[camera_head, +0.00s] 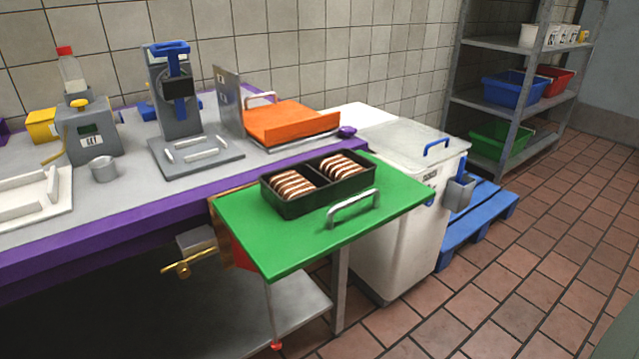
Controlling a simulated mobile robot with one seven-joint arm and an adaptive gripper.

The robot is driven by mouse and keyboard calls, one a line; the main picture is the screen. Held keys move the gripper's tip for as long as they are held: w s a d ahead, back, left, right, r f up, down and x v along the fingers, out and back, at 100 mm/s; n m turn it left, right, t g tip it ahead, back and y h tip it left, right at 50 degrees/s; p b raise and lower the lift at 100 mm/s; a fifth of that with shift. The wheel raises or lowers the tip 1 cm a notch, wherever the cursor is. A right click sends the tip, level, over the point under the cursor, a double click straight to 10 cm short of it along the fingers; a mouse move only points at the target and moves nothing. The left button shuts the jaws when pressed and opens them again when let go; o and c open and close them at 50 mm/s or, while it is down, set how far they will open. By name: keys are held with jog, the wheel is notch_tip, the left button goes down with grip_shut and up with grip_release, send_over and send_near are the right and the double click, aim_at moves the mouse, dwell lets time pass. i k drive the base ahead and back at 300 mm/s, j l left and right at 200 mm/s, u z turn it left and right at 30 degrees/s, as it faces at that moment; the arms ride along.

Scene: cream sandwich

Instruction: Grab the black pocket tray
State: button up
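A black pocket tray (318,203) sits on a green board (300,250) at the front of the counter. It has two pockets side by side, each holding a row of brown-and-white striped sandwich pieces. A pale handle (353,207) stands on the green board just in front of the tray's right part. My gripper is not in view.
The purple-edged counter (130,237) holds an orange slab (290,122), a grey press with a blue handle (178,90) and a grey box with a bottle. A white lidded bin (405,220) stands right of the board, by a blue pallet (480,215). Brick floor at right is clear.

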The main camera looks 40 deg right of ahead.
aim_at(327, 192)
jog(key=l+u, duration=0.4)
jog(key=k+l+u, duration=0.15)
jog(key=l+u, duration=0.3)
jog(key=k+l+u, duration=0.1)
jog(key=l, duration=0.25)
jog(key=k+l+u, duration=0.1)
jog(key=l, duration=0.25)
jog(key=k+l+u, duration=0.1)
jog(key=k+l, duration=0.3)
jog(key=l, duration=0.2)
jog(key=k+l, duration=0.2)
jog(key=l, duration=0.2)
jog(key=k+l, duration=0.15)
jog(key=l, duration=0.8)
jog(key=i, duration=0.2)
jog(key=j+u, duration=0.05)
